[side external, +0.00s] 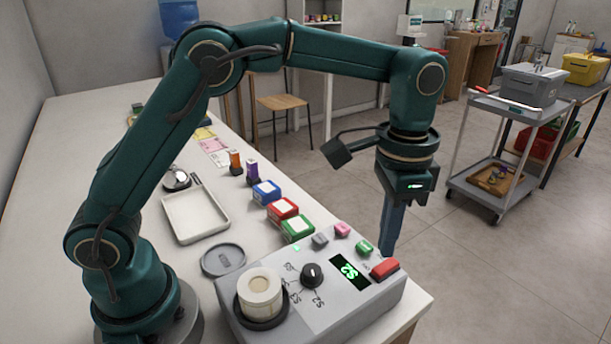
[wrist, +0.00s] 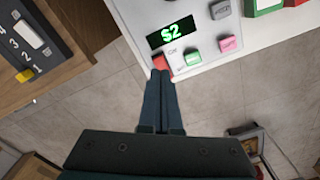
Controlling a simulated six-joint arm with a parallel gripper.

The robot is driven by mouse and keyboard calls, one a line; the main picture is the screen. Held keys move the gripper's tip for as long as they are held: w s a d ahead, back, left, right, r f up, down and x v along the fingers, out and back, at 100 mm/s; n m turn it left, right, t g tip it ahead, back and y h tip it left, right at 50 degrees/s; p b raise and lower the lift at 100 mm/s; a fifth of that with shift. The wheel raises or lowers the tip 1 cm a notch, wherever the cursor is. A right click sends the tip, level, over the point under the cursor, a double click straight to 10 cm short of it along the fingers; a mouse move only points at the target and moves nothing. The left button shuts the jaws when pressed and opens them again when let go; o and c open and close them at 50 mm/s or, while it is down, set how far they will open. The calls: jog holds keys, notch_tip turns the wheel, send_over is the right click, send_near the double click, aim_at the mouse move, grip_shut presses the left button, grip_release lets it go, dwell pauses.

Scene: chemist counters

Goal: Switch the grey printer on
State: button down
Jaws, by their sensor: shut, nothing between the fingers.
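A light grey machine (side external: 325,312) stands at the near end of the white counter; I cannot tell if it is the printer. It has a black dial (side external: 312,275), a lit display reading "S2" (side external: 350,272) and a red button (side external: 385,269). The display (wrist: 170,33) and red button (wrist: 162,62) also show in the wrist view. My gripper (side external: 387,250) is shut and empty, pointing down beyond the machine's far right side. In the wrist view my fingertips (wrist: 160,75) appear just below the red button; contact is unclear. A dark grey device (wrist: 35,40) with numbers and a yellow button is at upper left.
A cream jar (side external: 260,290) sits on the machine. Grey, pink (side external: 342,230) and green (side external: 365,247) buttons line its far edge. Colored boxes (side external: 282,209) and a white tray (side external: 196,214) are on the counter. A trolley (side external: 500,105) stands at right; the floor between is clear.

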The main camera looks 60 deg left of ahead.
aim_at(381, 268)
jog(key=shift+r, duration=1.8)
jog(key=s+a+r+n+t, duration=0.3)
jog(key=s+a+r, duration=0.4)
jog(key=r, duration=0.1)
jog(key=s+a+f+n+t, duration=0.2)
jog(key=s+a+f+n, duration=0.1)
jog(key=s+f, duration=0.4)
jog(key=shift+s+a+f+t, duration=0.2)
jog(key=shift+s+f+t, duration=0.15)
jog(key=shift+s, duration=0.25)
